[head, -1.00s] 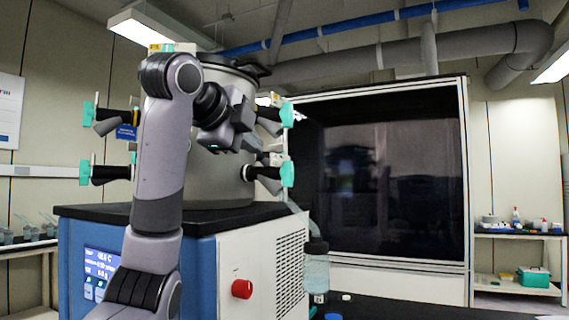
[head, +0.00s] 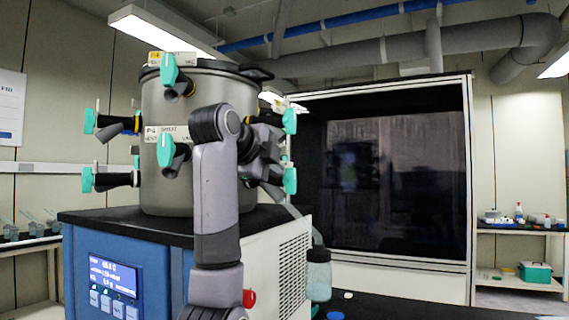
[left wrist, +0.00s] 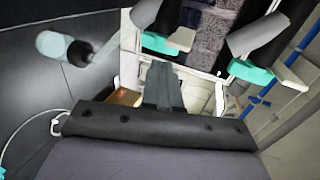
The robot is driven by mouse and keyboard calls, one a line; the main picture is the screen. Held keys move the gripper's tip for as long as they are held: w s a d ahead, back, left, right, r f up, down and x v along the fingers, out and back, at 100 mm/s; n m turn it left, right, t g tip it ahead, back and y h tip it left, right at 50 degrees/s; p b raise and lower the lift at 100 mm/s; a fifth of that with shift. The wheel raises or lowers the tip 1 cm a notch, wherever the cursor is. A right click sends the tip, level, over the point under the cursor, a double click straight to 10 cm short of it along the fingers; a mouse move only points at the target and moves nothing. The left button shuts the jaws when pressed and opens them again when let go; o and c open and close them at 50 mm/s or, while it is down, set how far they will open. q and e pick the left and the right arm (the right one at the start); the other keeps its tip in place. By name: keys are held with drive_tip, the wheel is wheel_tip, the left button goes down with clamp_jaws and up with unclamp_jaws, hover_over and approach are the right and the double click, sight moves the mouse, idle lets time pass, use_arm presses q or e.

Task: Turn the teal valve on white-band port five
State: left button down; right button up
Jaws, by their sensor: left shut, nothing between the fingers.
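The grey drum (head: 205,95) carries teal valves on black ports. Two face me at the front, an upper one (head: 169,70) and a lower one (head: 166,150). Two stick out left, and an upper (head: 289,121) and a lower valve (head: 290,181) sit at the right. I cannot read which port is five. My left gripper (head: 272,150) is at the drum's right side, partly hidden by its own arm. In the left wrist view the shut, empty fingers (left wrist: 163,88) lie between and below two teal handles, left (left wrist: 160,44) and right (left wrist: 250,72), apparently apart from both. My right gripper is out of view.
The drum stands on a blue and white cabinet (head: 150,235) with a black top and a lit screen. A dark glass-fronted enclosure (head: 395,190) stands behind at the right.

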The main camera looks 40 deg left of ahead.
sight(291, 174)
use_arm(q)
drive_tip(key=w, duration=0.1)
drive_tip(key=w+a+p, duration=0.1)
drive_tip(key=w, duration=0.2)
drive_tip(key=shift+w+a+f+p, duration=0.15)
drive_tip(key=shift+w+a+p, duration=0.1)
drive_tip(key=shift+w+p, duration=0.1)
